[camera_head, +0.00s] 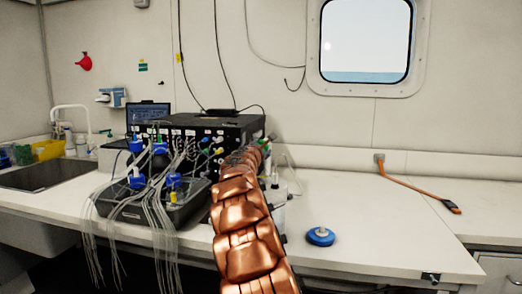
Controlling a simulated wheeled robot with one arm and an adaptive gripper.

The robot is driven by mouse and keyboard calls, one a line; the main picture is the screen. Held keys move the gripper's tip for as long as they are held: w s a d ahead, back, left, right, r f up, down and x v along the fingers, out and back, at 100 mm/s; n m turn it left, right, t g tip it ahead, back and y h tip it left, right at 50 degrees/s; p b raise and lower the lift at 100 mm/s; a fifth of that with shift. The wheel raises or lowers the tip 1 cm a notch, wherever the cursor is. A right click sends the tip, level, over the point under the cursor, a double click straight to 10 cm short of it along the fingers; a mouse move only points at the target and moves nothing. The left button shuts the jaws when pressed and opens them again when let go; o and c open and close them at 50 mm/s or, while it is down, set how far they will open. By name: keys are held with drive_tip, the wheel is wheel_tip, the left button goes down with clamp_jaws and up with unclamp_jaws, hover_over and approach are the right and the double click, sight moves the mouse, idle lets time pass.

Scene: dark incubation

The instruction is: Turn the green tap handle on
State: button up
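My copper-coloured arm rises from the bottom middle and reaches over the bench toward the black equipment box. Its far end, with my gripper (262,146), is small and mostly hidden behind the arm's own links, so I cannot see whether the fingers are open or shut, or touching anything. A white curved tap (70,107) stands behind the sink at the left, well away from my arm. A small green piece (107,132) shows to the right of the tap. It may be the green tap handle, but it is too small to be sure.
A black equipment box (235,122) with a dark tray (130,210) of blue-topped vessels and hanging tubes fills the bench left of my arm. The sink (35,177) is at far left.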

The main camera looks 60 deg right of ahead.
drive_tip(key=o, duration=1.2)
drive_tip(key=shift+c, duration=0.2)
drive_tip(key=shift+s+a, duration=0.1)
drive_tip(key=shift+a, duration=0.05)
drive_tip(key=v, duration=1.1)
drive_tip(key=shift+s+a, duration=0.15)
drive_tip(key=shift+a, duration=0.15)
